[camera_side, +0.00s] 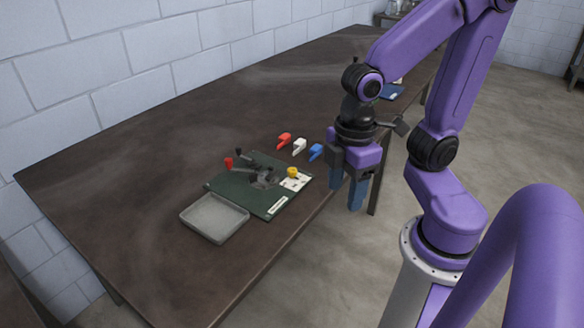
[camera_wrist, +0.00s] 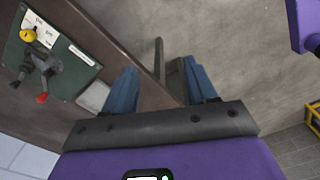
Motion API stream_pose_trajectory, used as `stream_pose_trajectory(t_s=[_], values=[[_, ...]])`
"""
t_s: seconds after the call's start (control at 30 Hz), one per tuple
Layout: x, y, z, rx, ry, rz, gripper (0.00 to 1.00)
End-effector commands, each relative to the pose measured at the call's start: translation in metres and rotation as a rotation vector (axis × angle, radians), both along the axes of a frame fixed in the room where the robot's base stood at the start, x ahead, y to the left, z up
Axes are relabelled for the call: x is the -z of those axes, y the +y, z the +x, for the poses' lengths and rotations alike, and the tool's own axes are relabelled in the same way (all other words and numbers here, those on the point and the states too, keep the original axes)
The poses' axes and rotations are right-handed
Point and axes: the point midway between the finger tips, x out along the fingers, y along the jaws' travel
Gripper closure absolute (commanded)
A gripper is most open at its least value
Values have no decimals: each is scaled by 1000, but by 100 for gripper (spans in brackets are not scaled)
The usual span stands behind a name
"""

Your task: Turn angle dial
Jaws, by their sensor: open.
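The yellow angle dial (camera_side: 292,172) sits on a white labelled plate at the right part of the dark green board (camera_side: 224,186). It also shows in the wrist view (camera_wrist: 28,35) at the upper left, with white labels beside it. A dark mechanism (camera_side: 263,180) stands in the middle of the board, with a red-knobbed lever (camera_side: 229,163) and a black-knobbed lever (camera_side: 239,152). My gripper (camera_side: 346,198) points down, to the right of the board and beyond the table's front edge. Its blue fingers (camera_wrist: 162,88) are apart, with nothing between them.
A grey tray (camera_side: 214,218) lies at the board's front left. Red (camera_side: 284,139), white (camera_side: 299,146) and blue (camera_side: 316,151) pieces lie behind the board. The brown table (camera_side: 110,190) is clear at left. A white block wall (camera_side: 150,50) runs behind it.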

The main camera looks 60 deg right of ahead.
Motion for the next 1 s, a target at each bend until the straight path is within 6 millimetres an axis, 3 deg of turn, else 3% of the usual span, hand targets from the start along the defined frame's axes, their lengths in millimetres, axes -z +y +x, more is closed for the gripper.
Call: stream_pose_trajectory(t_s=[0.23,0.47,0.8,1.0], values=[[-5,-5,72,71,0,-9,43],[-6,-31,137,128,5,-16,43],[-2,-106,217,215,11,-20,43],[3,-160,245,260,15,-21,43]])
